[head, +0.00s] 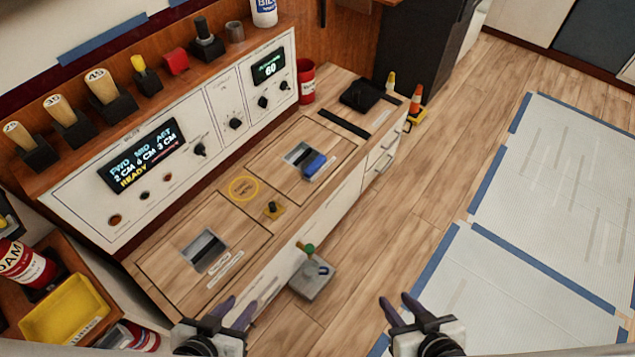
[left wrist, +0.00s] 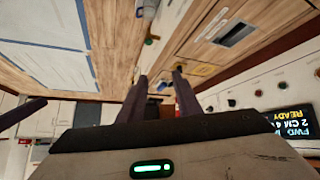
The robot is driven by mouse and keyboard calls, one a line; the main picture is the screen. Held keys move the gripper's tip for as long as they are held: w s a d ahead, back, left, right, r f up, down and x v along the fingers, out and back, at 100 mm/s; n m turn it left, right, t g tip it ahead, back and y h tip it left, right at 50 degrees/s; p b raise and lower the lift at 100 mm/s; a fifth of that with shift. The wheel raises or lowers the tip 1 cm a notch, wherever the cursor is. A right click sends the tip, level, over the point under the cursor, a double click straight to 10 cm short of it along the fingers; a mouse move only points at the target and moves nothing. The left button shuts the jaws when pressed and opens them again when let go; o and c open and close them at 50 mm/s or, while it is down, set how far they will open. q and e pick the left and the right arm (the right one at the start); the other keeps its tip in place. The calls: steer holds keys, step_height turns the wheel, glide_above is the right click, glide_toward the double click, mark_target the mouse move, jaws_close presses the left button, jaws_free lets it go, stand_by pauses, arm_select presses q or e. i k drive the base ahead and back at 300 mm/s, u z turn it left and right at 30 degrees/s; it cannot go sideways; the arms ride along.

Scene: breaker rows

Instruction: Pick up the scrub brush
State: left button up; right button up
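I cannot pick out the scrub brush with certainty. A small blue block-like object (head: 314,164) lies at the right edge of the far square slot in the wooden counter (head: 225,215); it may be the brush, but its bristles are not clear. My left gripper (head: 235,308) is at the bottom of the head view, in front of the counter, its fingers apart and empty; its fingers also show in the left wrist view (left wrist: 160,88). My right gripper (head: 398,302) is further right over the floor, fingers apart and empty. Neither gripper touches anything.
A control panel (head: 150,190) stands behind the counter, with handled tools on the shelf above. A grey block with a green knob (head: 309,280) is by the counter front. A yellow bin (head: 65,310) is lower left. A black folded item (head: 361,96) lies at the counter's far end.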

mark_target(315, 168)
steer(key=z, duration=1.15)
steer(key=i, duration=1.05)
steer(key=u, duration=2.6)
